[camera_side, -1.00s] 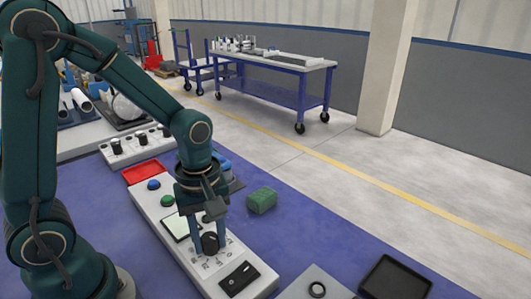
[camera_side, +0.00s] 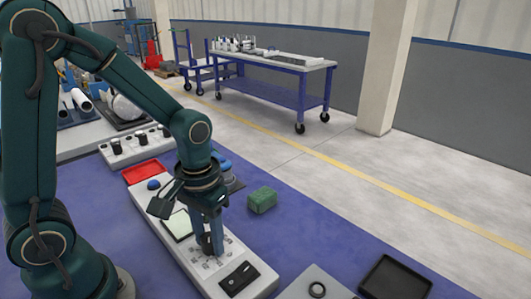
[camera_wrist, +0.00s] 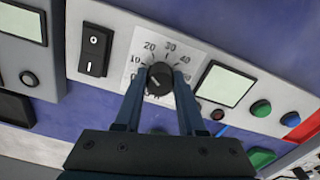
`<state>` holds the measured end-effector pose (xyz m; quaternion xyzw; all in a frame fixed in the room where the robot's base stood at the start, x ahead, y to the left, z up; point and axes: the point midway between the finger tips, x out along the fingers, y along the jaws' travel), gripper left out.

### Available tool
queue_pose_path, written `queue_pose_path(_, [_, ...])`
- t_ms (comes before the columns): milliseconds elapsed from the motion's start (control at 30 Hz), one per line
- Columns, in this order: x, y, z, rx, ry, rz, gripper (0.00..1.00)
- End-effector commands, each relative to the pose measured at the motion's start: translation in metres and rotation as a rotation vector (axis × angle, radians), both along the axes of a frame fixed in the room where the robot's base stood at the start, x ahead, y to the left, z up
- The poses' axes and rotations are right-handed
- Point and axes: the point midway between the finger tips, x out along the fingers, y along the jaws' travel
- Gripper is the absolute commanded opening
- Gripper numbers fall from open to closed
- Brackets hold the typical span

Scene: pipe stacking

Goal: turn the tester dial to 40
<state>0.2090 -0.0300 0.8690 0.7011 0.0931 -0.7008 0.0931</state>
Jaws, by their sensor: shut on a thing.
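The tester (camera_side: 262,284) is a long light-grey box on the blue bench top. Its black round dial (camera_wrist: 160,79) sits on a white scale plate with numbers including 10, 20, 30 and 40. My gripper (camera_wrist: 162,72) is shut on the dial, one blue finger on each side. A pale mark on the knob seems to lie toward its lower left, but I cannot read the setting surely. In the side view my gripper (camera_side: 209,242) points down over the dial, which the fingers mostly hide.
The tester also carries a rocker switch (camera_wrist: 95,49), a pale display (camera_wrist: 205,86) and coloured buttons. A green block (camera_side: 262,200) lies right of the tester. A red tray (camera_side: 143,172) is behind it; a black tray (camera_side: 396,278) is at front right.

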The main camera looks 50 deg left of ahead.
Motion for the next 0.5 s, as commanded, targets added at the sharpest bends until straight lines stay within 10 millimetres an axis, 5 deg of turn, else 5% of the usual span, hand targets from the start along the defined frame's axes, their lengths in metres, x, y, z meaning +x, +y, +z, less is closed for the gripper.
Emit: queue_pose_path(500, [-0.0007,0.0001,0.0005,-0.001,0.002,-0.489,0.0])
